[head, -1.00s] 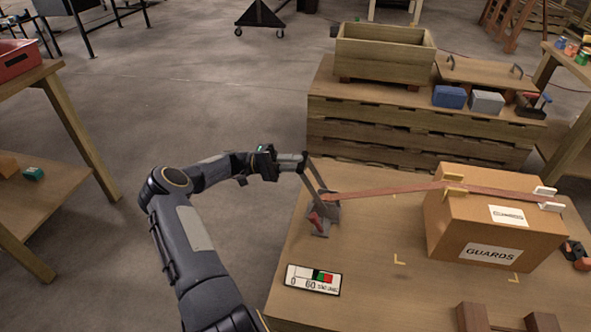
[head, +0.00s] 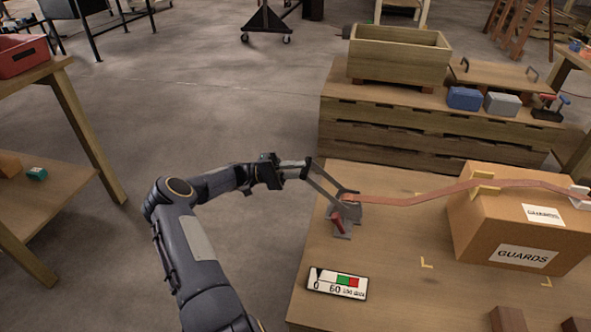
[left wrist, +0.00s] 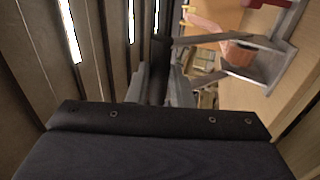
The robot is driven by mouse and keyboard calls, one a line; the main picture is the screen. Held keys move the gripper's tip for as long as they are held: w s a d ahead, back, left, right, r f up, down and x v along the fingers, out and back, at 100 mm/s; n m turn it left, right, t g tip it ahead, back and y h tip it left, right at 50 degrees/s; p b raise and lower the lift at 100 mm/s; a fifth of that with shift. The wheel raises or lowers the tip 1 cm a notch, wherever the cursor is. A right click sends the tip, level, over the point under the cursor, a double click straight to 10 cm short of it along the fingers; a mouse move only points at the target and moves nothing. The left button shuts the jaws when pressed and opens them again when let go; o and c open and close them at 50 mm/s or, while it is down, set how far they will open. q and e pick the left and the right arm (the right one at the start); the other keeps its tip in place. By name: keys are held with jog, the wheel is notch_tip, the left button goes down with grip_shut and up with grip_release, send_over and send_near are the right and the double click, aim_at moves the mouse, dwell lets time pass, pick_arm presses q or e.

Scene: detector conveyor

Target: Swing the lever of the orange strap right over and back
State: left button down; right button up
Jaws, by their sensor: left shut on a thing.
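The orange strap (head: 420,197) runs from a grey metal ratchet (head: 346,216) at the table's left edge to the cardboard box and over its top. It sags between them. The ratchet's lever (head: 326,182) leans up and left, out past the table edge. My left gripper (head: 303,169) is shut on the lever's outer end. In the left wrist view, the lever (left wrist: 215,38) reaches from the jaws to the ratchet, where orange strap (left wrist: 238,53) shows wound. A red handle (head: 338,222) sits low on the ratchet. My right gripper is not in view.
The cardboard box (head: 500,225) marked GUARDS stands on the table (head: 400,290), with pale edge pieces under the strap. A gauge plate (head: 337,283) lies in front of the ratchet. A pallet stack (head: 420,135) with a wooden crate (head: 398,55) stands behind.

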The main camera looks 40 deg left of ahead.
pick_arm(q)
jog(key=shift+d+f, duration=0.4)
jog(key=shift+f, duration=0.1)
jog(key=c, duration=1.3)
grip_release()
jog(key=shift+w+d, duration=0.1)
jog(key=shift+w, duration=0.15)
jog(key=shift+r, duration=0.15)
jog(key=shift+s, duration=0.1)
jog(key=v, duration=0.8)
